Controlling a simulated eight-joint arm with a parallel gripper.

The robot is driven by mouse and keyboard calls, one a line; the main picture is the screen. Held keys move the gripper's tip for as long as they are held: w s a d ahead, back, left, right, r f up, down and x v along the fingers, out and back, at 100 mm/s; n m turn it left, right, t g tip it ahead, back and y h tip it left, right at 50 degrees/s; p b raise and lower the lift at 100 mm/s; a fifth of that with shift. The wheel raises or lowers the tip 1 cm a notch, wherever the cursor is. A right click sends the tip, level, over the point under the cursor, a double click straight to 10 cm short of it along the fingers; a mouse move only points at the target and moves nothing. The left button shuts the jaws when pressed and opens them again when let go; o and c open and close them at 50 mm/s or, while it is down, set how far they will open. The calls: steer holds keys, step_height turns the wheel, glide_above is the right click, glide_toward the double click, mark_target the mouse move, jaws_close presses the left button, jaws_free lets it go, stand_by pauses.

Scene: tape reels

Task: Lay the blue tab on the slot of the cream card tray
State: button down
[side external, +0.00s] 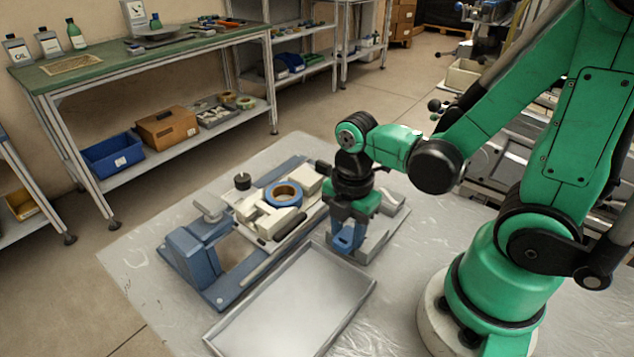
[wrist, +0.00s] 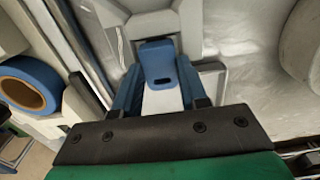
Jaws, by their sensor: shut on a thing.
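My gripper (side external: 348,228) points down at the right end of the blue fixture, behind the far corner of the shallow grey tray. In the wrist view its two dark blue fingers (wrist: 160,88) are shut on the blue tab (wrist: 158,58), which has a small slotted hole. A pale strip shows between the fingers, below the tab. In the side view the tab is hard to tell from the blue fingers. Cream parts (side external: 262,221) with gaps sit on the fixture left of my gripper. I cannot tell which of them is the card tray; its slot is not clearly seen.
A blue reel with a tan core (side external: 284,194) lies on the blue fixture (side external: 190,257), and also shows in the wrist view (wrist: 28,85). A black knob (side external: 242,181) stands beside it. The shallow grey tray (side external: 318,338) lies empty in front. A green-topped bench (side external: 130,58) stands behind.

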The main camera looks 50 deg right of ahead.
steer(key=shift+r, duration=0.1)
steer(key=shift+r, duration=2.95)
steer(key=w+a+r, duration=0.2)
steer(key=w+r, duration=0.6)
step_height(320, 180, up, 9)
glide_above(253, 227)
step_height(253, 227, down, 20)
steer(key=shift+r, duration=0.15)
